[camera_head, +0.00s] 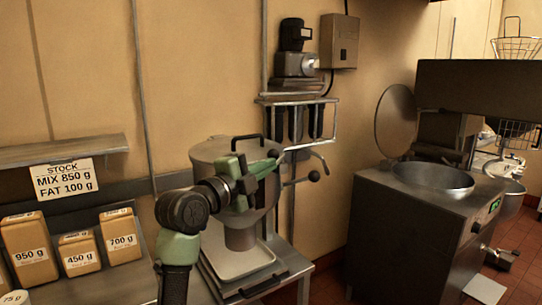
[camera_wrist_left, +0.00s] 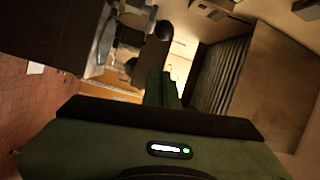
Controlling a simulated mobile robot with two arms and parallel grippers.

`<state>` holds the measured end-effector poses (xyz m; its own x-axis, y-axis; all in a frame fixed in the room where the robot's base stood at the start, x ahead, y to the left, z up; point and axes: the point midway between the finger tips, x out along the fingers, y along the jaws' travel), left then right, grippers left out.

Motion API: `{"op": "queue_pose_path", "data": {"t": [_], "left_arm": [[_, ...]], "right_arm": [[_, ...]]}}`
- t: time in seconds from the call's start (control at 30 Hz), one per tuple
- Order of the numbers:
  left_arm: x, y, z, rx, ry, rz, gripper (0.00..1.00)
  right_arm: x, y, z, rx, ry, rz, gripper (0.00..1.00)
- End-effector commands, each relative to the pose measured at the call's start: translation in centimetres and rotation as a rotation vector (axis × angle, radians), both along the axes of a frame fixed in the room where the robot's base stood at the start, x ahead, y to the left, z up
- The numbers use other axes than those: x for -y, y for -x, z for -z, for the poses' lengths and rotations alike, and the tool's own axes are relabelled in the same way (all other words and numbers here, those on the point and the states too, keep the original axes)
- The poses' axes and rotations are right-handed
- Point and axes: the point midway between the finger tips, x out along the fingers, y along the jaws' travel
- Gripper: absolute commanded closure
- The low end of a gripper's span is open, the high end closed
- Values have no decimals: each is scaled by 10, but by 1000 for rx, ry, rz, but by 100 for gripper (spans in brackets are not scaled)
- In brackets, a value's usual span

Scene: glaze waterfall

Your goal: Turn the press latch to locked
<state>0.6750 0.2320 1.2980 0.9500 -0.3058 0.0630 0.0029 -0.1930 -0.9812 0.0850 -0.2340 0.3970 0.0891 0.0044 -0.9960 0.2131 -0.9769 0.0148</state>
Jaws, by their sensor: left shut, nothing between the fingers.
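My left gripper (camera_head: 276,158) reaches in from the lower left in the head view, in front of a large grey metal pot or cylinder (camera_head: 212,152). Its green fingers are shut and empty; they also show in the left wrist view (camera_wrist_left: 161,88). I cannot tell whether this is the press latch or which way the latch is set. A dark rounded shape (camera_wrist_left: 155,50) lies beyond the fingertips in the wrist view. My right gripper is not in view.
A pale tray (camera_head: 238,263) sits on the metal bench below my gripper. Several labelled tan packs (camera_head: 122,236) stand at the left. A steel cabinet with a round basin (camera_head: 432,178) and raised lid stands at the right. Open floor lies between bench and cabinet.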

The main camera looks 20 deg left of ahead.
Motion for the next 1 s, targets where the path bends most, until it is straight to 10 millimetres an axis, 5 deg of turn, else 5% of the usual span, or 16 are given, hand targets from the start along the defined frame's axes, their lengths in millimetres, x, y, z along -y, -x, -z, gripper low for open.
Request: {"op": "queue_pose_path", "data": {"t": [0.47,0.7,1.0], "left_arm": [[30,-90,-10,-2,3,1,100],[-6,-86,-2,0,1,-3,100],[-12,-85,2,0,-1,-3,100]], "right_arm": [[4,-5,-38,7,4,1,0],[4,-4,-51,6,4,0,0],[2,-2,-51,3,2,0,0]]}}
